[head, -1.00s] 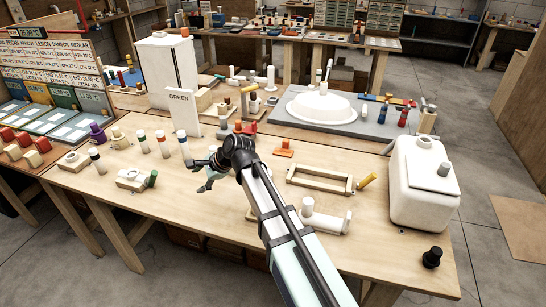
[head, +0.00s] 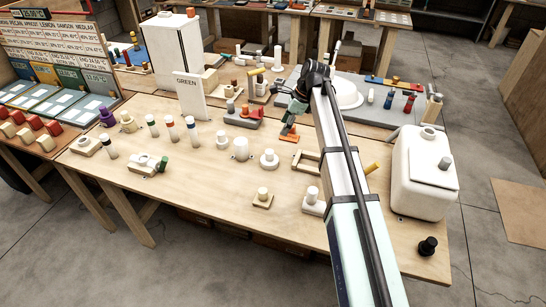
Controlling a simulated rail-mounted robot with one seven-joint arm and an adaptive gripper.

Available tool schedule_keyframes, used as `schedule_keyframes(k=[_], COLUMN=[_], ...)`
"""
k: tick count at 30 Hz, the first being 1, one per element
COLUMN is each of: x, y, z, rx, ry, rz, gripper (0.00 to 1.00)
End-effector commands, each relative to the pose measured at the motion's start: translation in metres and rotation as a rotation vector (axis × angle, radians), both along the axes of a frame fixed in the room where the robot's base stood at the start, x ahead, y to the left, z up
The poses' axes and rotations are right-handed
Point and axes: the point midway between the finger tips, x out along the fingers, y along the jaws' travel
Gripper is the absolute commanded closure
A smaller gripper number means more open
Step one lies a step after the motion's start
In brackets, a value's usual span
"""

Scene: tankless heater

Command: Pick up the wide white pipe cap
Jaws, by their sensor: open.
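Several small white round parts stand mid-table in the head view. The widest plain one is a short white cylinder (head: 241,149), which looks like the wide white pipe cap, though I cannot be sure. A smaller white piece (head: 221,140) stands to its left and a white flanged piece (head: 269,158) to its right. My gripper (head: 292,108) is open and looks empty. It is at the back of the table, up and to the right of the white cylinder and clear of it, above an orange piece (head: 289,133). My arm hides part of the table on the right.
A row of coloured-top cylinders (head: 171,128) stands left of the white parts. A GREEN sign (head: 190,97) stands behind them. A wooden frame (head: 305,162) is partly behind my arm, and a white tank (head: 425,175) is at right.

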Motion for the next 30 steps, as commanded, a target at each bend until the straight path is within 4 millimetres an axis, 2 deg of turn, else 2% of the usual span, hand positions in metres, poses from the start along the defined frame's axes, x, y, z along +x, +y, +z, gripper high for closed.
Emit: schedule_keyframes(k=[9, 15, 26, 30], x=[-0.001, 0.000, -0.001, -0.001], y=[0.024, 0.035, 0.042, 0.047], z=[-0.055, -0.083, -0.100, -0.112], rx=[-0.001, 0.000, 0.000, 0.000], ry=[0.003, 0.000, -0.001, 0.000], rz=[0.001, 0.000, 0.000, -0.001], gripper=[0.37, 0.37, 0.37, 0.37])
